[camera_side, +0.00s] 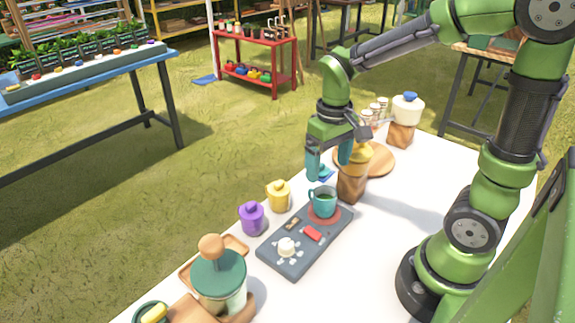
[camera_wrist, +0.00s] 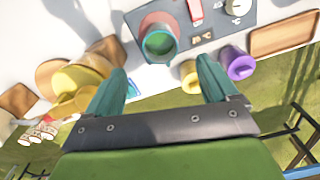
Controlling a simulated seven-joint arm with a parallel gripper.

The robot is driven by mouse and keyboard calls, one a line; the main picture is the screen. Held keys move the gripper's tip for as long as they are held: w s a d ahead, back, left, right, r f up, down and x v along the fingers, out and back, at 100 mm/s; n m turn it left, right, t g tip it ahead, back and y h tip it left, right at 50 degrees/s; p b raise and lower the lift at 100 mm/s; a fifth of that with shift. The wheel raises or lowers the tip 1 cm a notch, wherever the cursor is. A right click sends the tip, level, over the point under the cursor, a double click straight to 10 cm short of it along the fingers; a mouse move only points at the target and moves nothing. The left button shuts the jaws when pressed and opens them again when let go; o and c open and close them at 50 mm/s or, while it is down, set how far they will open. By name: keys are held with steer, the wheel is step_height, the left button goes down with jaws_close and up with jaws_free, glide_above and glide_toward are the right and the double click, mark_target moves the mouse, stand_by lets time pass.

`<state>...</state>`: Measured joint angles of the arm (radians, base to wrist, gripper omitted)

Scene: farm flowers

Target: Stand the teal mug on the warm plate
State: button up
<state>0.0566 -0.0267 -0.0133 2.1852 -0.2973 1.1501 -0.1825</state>
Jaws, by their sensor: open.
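The teal mug (camera_side: 322,202) stands upright on the round reddish warm plate (camera_side: 326,215) at the far end of a dark grey panel (camera_side: 297,262). In the wrist view the mug (camera_wrist: 159,44) sits over the plate (camera_wrist: 150,22), whose reddish rim shows beside it. Dark green contents or interior show in the mug. My gripper (camera_side: 328,176) is above and just beyond the mug, apart from it. In the wrist view its teal fingers (camera_wrist: 167,75) are spread wide with nothing between them, and the mug lies past the fingertips.
The panel carries a red switch (camera_side: 313,233) and a white knob (camera_side: 286,247). A yellow pot (camera_side: 279,195) and purple pot (camera_side: 251,217) stand left of it. A brown jar with yellow top (camera_side: 353,180) stands close right of the mug. The table is clear toward my base.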

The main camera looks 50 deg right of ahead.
steer(key=s+a+r+m+t+y, duration=0.1)
steer(key=s+a+r+t, duration=0.4)
steer(key=r+t, duration=0.2)
step_height(320, 180, up, 3)
steer(key=shift+s+f+m+y, duration=0.15)
steer(key=shift+s+m+y, duration=0.15)
steer(key=shift+s+y, duration=0.1)
